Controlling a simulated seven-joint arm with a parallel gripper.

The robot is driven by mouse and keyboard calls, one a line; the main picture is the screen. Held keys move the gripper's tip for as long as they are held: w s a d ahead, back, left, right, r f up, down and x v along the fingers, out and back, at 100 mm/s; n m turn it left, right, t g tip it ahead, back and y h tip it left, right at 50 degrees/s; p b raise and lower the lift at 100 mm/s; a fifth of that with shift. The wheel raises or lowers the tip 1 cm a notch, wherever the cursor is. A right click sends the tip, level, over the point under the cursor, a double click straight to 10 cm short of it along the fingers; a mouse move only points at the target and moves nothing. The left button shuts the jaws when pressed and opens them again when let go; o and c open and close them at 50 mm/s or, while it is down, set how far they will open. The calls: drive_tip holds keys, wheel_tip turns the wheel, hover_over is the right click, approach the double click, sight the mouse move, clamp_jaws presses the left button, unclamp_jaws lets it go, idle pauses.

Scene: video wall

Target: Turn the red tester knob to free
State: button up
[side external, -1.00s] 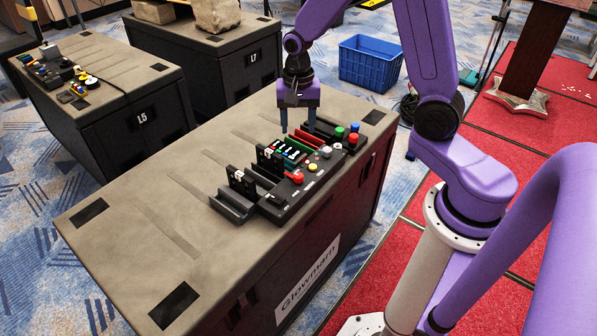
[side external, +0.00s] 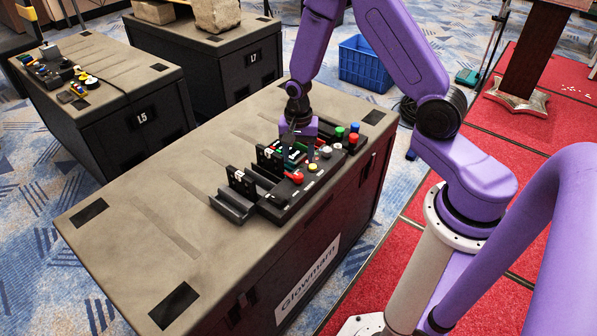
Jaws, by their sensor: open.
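The red tester knob (side external: 296,177) sits on the front strip of the black tester panel (side external: 277,207), on top of the near dark case. My gripper (side external: 297,158) is low over the middle of the panel, just behind and above the red knob, pointing down. Its fingers are open. The fingertips are partly lost among the boards and slots, so I cannot tell whether they touch anything. The knob appears clear of the fingers. Its exact pointer direction is too small to read.
A yellow button (side external: 313,167) and a pale knob (side external: 326,152) sit right of the red knob. Green, blue and red cylinders (side external: 353,137) stand at the panel's right end. Upright black boards (side external: 242,183) stand at left. The case top (side external: 140,225) is clear at left.

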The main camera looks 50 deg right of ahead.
sight(298, 175)
drive_tip(key=shift+f, duration=3.55)
drive_tip(key=c, duration=1.1)
